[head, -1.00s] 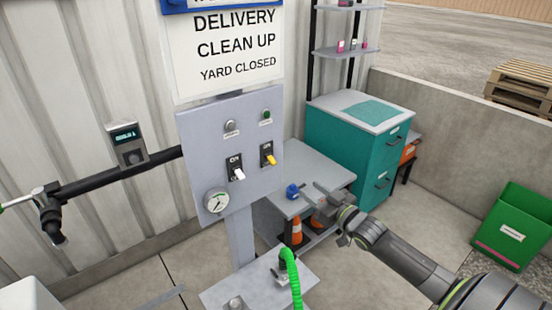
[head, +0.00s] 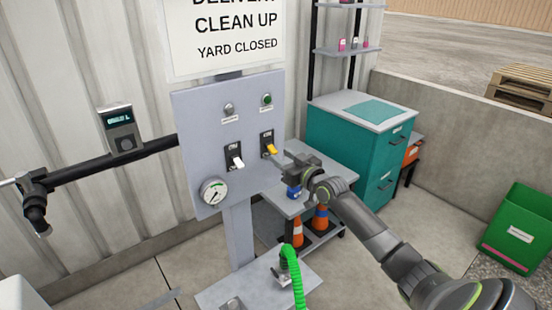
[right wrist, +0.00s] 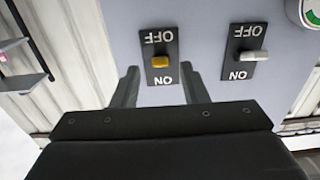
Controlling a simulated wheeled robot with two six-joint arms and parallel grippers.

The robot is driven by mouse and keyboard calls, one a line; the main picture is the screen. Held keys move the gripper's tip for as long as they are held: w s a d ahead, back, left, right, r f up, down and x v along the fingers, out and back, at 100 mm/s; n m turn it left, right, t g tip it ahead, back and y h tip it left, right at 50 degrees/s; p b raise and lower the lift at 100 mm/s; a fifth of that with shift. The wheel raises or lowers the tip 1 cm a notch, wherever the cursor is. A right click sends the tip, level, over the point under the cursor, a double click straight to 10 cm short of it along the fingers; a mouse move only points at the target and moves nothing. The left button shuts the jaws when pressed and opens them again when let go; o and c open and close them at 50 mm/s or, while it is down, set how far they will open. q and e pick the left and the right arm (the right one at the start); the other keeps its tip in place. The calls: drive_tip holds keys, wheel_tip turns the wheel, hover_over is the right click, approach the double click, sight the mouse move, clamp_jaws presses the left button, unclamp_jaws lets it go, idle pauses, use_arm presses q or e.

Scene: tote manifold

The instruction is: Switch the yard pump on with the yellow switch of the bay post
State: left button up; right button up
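The grey bay post panel (head: 200,125) carries a yellow switch (head: 271,149) on the right and a white switch (head: 237,162) on the left. Each black plate is marked ON at its upper end. Both levers appear to point downward in the head view. My right gripper (head: 288,157) is just right of the yellow switch. In the right wrist view, which shows the panel upside down, its open fingers (right wrist: 160,88) stand either side of the yellow switch (right wrist: 162,62), with nothing between them gripped. Contact cannot be told. My left gripper is not in view.
A gauge (head: 213,192) and a green lamp (head: 267,100) are on the panel. A black pipe (head: 85,175) with a small display (head: 117,118) runs left. A grey table (head: 325,170), a teal cabinet (head: 345,140) and a green hose (head: 291,265) stand nearby.

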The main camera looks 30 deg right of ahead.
sight(276, 153)
drive_tip(key=shift+w+a+b, duration=0.15)
drive_tip(key=shift+w+b, duration=0.15)
drive_tip(key=shift+w, duration=1.5)
clamp_jaws()
